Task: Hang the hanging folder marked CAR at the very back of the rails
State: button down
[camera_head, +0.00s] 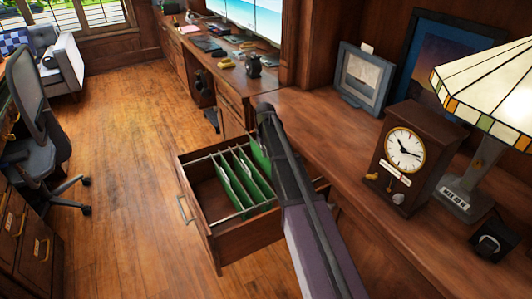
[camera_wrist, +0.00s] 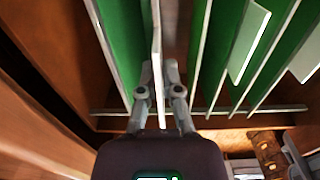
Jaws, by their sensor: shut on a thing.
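The open wooden drawer (camera_head: 238,245) has metal rails (camera_head: 240,217) with several green hanging folders (camera_head: 241,181) across them. My gripper (camera_head: 264,112) is above the drawer's back part, near the desk edge. It is shut on a green hanging folder (camera_head: 260,157), behind the other folders. In the wrist view my gripper (camera_wrist: 160,92) pinches a pale upright tab or edge (camera_wrist: 157,50), seen edge-on. Green folder panels stand on its left (camera_wrist: 122,40) and right (camera_wrist: 217,55). No marking on the held folder is readable. Whether its hooks rest on the rails cannot be told.
The desktop (camera_head: 325,135) overhangs close behind the drawer. A clock (camera_head: 403,155), a stained-glass lamp (camera_head: 490,80) and a picture frame (camera_head: 362,78) stand on it. The floor (camera_head: 120,150) left of the drawer is clear; an office chair (camera_head: 38,130) stands farther left.

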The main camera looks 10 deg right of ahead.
aim_at(266, 161)
jog(key=shift+f+b, duration=2.25)
jog(key=shift+f, duration=0.3)
jog(key=c, duration=0.7)
grip_release()
jog(key=shift+r, duration=0.15)
notch_tip(266, 161, up, 31)
jog(key=p, duration=3.1)
jog(key=shift+r, duration=0.15)
jog(key=s+m, duration=0.1)
jog(key=s, duration=0.8)
jog(key=s+m, duration=0.1)
jog(key=s, duration=0.9)
jog(key=s+m, duration=0.1)
jog(key=s, duration=0.9)
jog(key=shift+s+d+m, duration=0.1)
jog(key=shift+m, duration=0.2)
